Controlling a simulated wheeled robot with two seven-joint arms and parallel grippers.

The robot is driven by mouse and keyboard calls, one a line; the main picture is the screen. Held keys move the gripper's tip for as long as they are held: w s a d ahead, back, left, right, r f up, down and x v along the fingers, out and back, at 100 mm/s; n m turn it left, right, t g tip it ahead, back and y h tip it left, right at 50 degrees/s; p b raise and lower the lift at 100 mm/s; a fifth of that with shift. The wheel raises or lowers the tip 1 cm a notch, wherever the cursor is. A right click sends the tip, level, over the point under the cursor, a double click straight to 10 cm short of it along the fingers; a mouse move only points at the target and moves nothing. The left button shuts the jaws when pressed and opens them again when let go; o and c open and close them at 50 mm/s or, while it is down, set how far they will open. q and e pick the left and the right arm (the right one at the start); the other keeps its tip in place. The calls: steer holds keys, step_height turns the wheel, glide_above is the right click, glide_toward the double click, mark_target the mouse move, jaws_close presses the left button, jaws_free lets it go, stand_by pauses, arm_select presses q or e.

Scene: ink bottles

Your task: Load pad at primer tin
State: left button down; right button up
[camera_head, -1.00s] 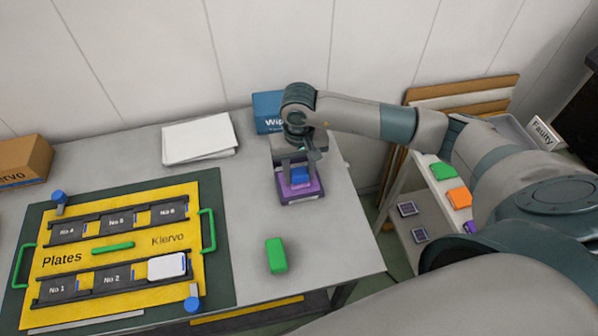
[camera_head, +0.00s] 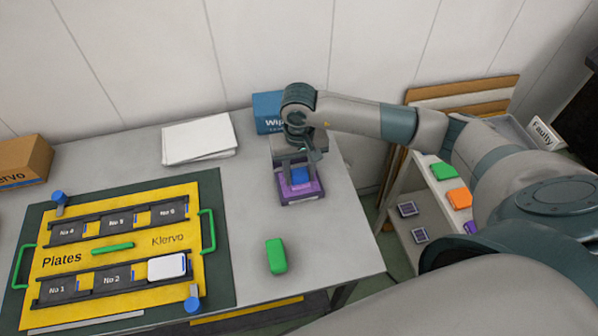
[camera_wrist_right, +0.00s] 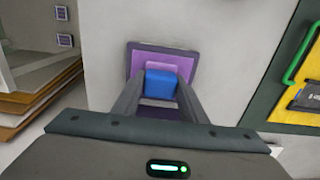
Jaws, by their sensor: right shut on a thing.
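A purple, square, shallow tin (camera_head: 305,197), which I take to be the primer tin, stands near the table's right edge. It also shows in the wrist view (camera_wrist_right: 178,63) with a lighter purple inside. My right gripper (camera_head: 298,178) points down over it, shut on a blue block (camera_head: 300,175), which looks like the pad. In the wrist view the blue block (camera_wrist_right: 161,87) sits between the two fingers (camera_wrist_right: 160,92), over the tin's middle. Its underside is hidden, so I cannot tell whether it touches the tin's inside. My left gripper is not in view.
A green block (camera_head: 276,256) lies in front of the tin. A yellow plate board (camera_head: 120,262) on a dark mat fills the left. A blue wipes box (camera_head: 267,108) stands behind, and white sheets (camera_head: 198,140) lie back left. A shelf with small pieces (camera_head: 443,195) is at right.

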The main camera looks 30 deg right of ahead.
mark_target(296, 174)
steer(key=shift+w+r+p, duration=0.1)
steer(key=shift+r+p, duration=0.65)
steer(key=shift+r, duration=2.65)
steer(key=shift+a+r+b, duration=0.3)
steer(key=shift+a+b, duration=0.2)
steer(key=shift+b, duration=0.2)
steer(key=s+a+r+n+b, duration=0.2)
steer(key=s+a+r+b, duration=0.1)
steer(key=s+r+b, duration=0.1)
steer(key=shift+s+a+n+b, duration=0.2)
steer(key=shift+s+n+b, duration=0.2)
steer(key=shift+s+b, duration=0.55)
steer(key=shift+w, duration=0.15)
